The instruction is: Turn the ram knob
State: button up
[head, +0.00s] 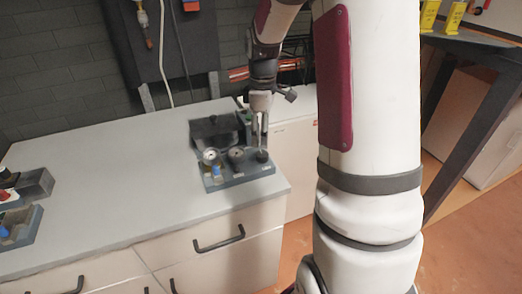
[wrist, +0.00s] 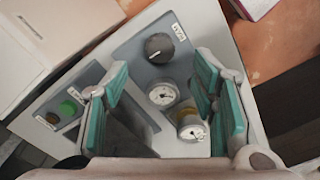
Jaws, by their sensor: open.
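A round black knob (wrist: 158,47) with a small white label (wrist: 179,32) beside it sits on the grey panel in the wrist view; the label is too blurred to read surely. In the head view the black knob (head: 262,156) is at the right front of the grey device (head: 240,178). My gripper (head: 260,136) points down just above that knob. In the wrist view my gripper (wrist: 160,72) is open, its teal-padded fingers spread, with the knob beyond the fingertips and between their lines. The fingers appear empty and apart from the knob.
Two round gauges (wrist: 162,93) (wrist: 190,125) sit close to the knob, between my fingers in the wrist view. A green button (wrist: 68,108) is on a side panel. The device stands near the right end of the grey counter (head: 110,190); other parts (head: 20,215) lie far left.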

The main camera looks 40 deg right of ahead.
aim_at(262, 153)
notch_tip(262, 153, down, 7)
jog(key=shift+f, duration=0.1)
jog(key=shift+c, duration=0.6)
jog(key=c, duration=1)
